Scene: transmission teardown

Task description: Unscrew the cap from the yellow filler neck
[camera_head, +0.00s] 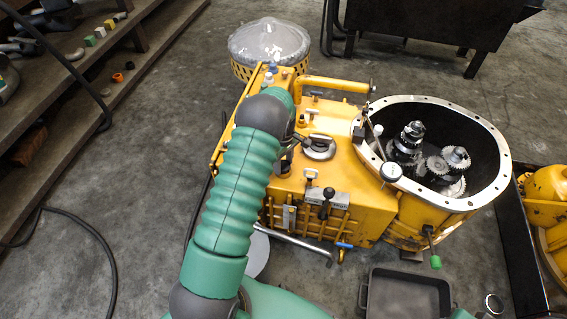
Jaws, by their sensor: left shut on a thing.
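The yellow transmission housing (350,185) stands on the floor in the middle of the view. A round grey cap (321,150) with a raised grip sits on its top face. A yellow pipe (335,83) sticks out to the right near the back of the housing; I cannot tell which part is the filler neck. My green left arm reaches up from below, and my left gripper (297,142) is at the left edge of the cap, shut on it. The fingertips are mostly hidden by the wrist. My right gripper is not in view.
The open bell housing (502,145) with gears is on the right. A dial gauge (391,171) and levers stick up beside it. A dark tray (405,295) lies in front. A wrapped round part (268,40) stands behind. Wooden steps (60,95) with small parts are at left.

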